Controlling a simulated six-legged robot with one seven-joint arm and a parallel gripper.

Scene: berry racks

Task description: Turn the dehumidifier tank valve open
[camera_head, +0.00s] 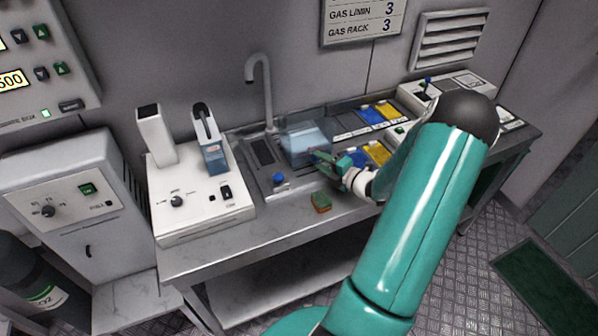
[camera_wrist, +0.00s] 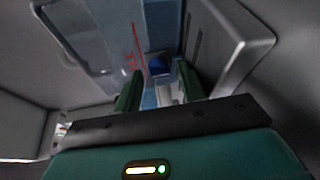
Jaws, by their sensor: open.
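A clear, blue-tinted tank (camera_head: 303,140) sits on the bench beside the sink tap. My gripper (camera_head: 318,160) is at its front right side, fingers pointing at it. In the wrist view the tank wall (camera_wrist: 205,35) with red markings fills the upper middle. A dark blue part (camera_wrist: 158,62), which looks like the valve handle, lies ahead between the two green fingertips. My gripper (camera_wrist: 161,75) is open, and a gap shows between its fingers. I cannot tell whether they touch the blue part. In the head view the gripper largely hides the valve.
A white device (camera_head: 200,205) stands left. Blue and yellow trays (camera_head: 377,152) lie behind my arm. The tap (camera_head: 262,90) rises behind the tank.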

